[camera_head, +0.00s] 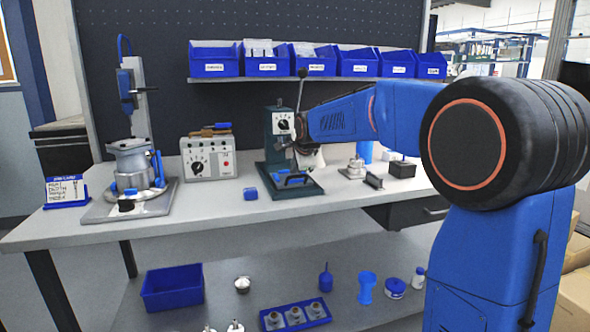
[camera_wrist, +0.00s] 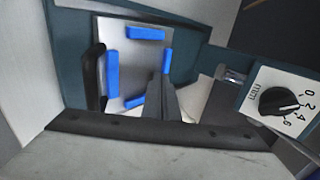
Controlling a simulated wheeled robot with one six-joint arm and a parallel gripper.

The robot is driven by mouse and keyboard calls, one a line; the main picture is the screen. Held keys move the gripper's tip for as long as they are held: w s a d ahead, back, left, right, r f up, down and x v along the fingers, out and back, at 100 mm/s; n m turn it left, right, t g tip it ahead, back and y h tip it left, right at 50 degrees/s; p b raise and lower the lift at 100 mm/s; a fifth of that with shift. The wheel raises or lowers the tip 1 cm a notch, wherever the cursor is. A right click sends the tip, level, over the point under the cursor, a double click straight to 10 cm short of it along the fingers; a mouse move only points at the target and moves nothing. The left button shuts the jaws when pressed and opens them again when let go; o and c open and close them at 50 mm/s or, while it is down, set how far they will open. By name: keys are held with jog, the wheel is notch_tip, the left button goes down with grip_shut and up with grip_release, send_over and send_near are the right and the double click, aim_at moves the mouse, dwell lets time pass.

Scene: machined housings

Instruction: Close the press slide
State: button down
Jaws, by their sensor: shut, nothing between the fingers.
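The press (camera_head: 280,135) is a dark teal column on a base, with a white dial and an upright lever, standing mid-bench. Its slide (camera_head: 293,181) is at the front of the base, with a black handle. In the wrist view the slide is a pale plate (camera_wrist: 133,35) with blue blocks; its black handle (camera_wrist: 94,76) is at the left edge. My gripper (camera_wrist: 161,80) is shut and empty, its fingers over the plate, between handle and dial (camera_wrist: 277,101). The fingers hide part of the plate and blocks. In the head view my arm partly covers the press's right side.
A small blue block (camera_head: 250,193) lies left of the press base. A grey control box (camera_head: 209,158) and a metal housing on a stand (camera_head: 133,165) are further left. A dark block (camera_head: 402,169) is to the right. Blue bins (camera_head: 267,68) hang above.

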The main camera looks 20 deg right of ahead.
jog(key=w, duration=0.7)
jog(key=shift+w, duration=0.15)
jog(key=shift+f, duration=0.1)
